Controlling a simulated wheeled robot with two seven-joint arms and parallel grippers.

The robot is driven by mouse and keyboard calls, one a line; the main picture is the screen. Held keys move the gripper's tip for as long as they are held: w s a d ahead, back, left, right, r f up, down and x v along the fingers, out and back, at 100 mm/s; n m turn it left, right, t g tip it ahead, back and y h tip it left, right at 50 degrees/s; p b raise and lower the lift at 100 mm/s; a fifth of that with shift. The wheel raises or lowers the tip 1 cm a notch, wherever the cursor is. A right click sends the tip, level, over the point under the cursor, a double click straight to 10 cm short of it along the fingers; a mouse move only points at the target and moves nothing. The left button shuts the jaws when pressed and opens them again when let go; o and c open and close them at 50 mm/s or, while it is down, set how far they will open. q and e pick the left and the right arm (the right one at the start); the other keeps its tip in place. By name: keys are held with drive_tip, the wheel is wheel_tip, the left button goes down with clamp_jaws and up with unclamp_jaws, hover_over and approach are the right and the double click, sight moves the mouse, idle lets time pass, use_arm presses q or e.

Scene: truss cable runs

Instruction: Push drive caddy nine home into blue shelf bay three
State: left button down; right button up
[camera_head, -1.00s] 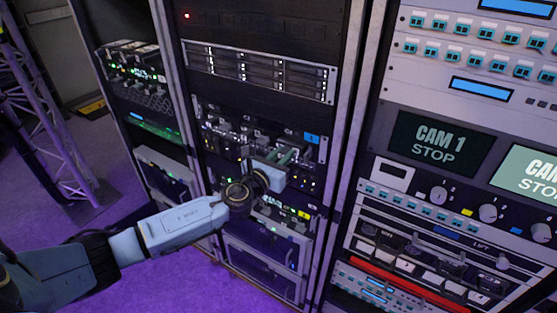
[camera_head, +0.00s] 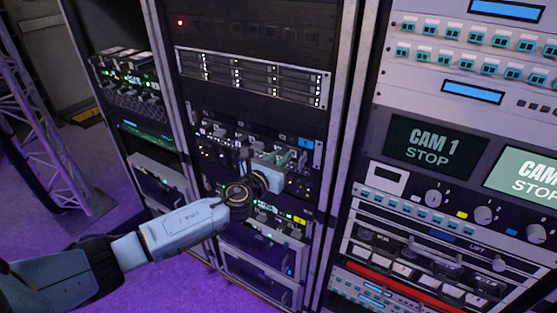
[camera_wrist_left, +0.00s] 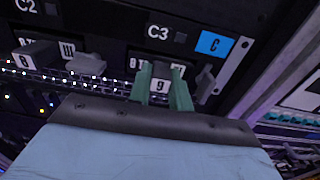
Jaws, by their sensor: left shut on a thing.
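Drive caddy nine (camera_wrist_left: 161,85), its front marked "9", sits between the green fingers of my left gripper (camera_wrist_left: 161,92) in the left wrist view. The gripper is shut on it, in front of the shelf slot under the label C3 (camera_wrist_left: 166,33). A blue tag "C" (camera_wrist_left: 214,44) marks the shelf's right end; it shows in the head view too (camera_head: 306,143). In the head view my left gripper (camera_head: 285,160) reaches the shelf face, and its body hides the caddy. I cannot tell how deep the caddy sits. My right gripper is in neither view.
Another caddy with a protruding handle (camera_wrist_left: 30,55) is to the left under C2. A grey latch (camera_wrist_left: 87,64) and a small lever (camera_wrist_left: 205,83) flank the held caddy. The rack's upright (camera_head: 340,130) stands close on the right. A truss (camera_head: 45,140) stands at far left.

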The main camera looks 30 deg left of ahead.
use_arm(q)
drive_tip(key=c, duration=1.2)
unclamp_jaws()
drive_tip(key=s+a, duration=0.1)
drive_tip(key=s, duration=1.2)
drive_tip(key=shift+b, duration=0.35)
drive_tip(key=shift+s, duration=0.1)
